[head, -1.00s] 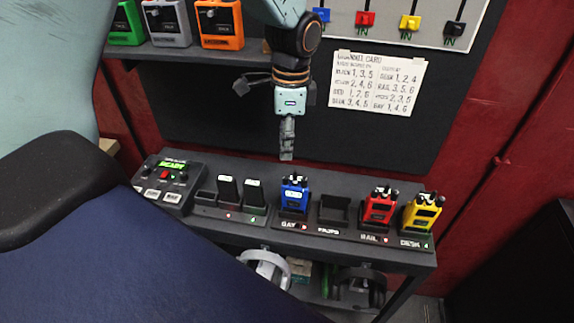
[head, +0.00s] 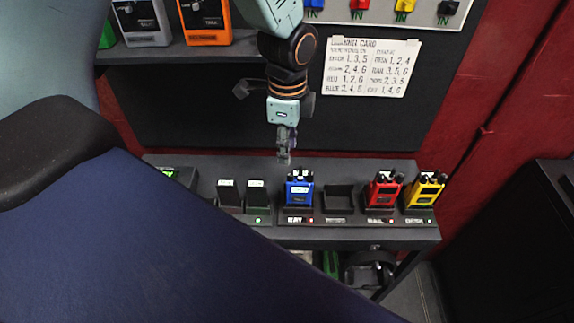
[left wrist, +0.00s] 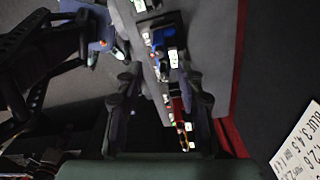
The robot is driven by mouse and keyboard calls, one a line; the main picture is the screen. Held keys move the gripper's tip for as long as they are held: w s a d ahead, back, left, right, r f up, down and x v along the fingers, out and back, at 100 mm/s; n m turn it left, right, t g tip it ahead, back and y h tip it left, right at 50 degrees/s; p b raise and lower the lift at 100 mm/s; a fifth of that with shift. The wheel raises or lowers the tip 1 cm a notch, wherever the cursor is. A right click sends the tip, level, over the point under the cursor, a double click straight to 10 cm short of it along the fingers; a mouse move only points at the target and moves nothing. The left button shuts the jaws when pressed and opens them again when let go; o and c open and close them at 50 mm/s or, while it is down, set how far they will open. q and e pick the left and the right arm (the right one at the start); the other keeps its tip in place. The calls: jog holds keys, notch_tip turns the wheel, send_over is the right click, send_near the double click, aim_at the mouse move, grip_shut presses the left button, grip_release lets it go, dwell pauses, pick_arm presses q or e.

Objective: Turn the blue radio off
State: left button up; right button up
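The blue radio (head: 299,190) stands upright in a dock slot on the dark shelf, with knobs on top and a lit screen. A red light shows by its label. My left gripper (head: 284,160) points down just above and slightly left of the radio's top, apart from it in the picture. In the left wrist view, the two fingers of the left gripper (left wrist: 160,100) are spread with nothing held between them. The blue radio (left wrist: 166,38) shows there beyond the fingers, partly cut up by other shapes. The knob details are too small to read.
An empty dock slot (head: 341,198) is right of the blue radio, then a red radio (head: 383,190) and a yellow radio (head: 426,190). A paper card (head: 371,68) hangs behind. My body hides the lower left.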

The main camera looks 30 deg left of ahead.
aim_at(291, 174)
pick_arm(q)
jog(key=f, duration=0.1)
jog(key=d+f, duration=0.1)
jog(key=f, duration=0.2)
jog(key=shift+s+d, duration=0.1)
jog(key=shift+d, duration=0.15)
jog(key=shift+w+a+f+p, duration=0.15)
jog(key=shift+a+f+p, duration=0.1)
jog(key=shift+f, duration=0.7)
jog(key=shift+w+a+f+p, duration=0.1)
jog(key=shift+a+f+p, duration=0.15)
jog(key=shift+f, duration=0.65)
jog(key=shift+s+d+r, duration=0.15)
jog(key=shift+d, duration=0.3)
jog(key=shift+c, duration=0.2)
jog(key=shift+a, duration=0.45)
jog(key=c, duration=0.6)
jog(key=shift+c, duration=0.7)
jog(key=shift+d, duration=0.3)
grip_shut()
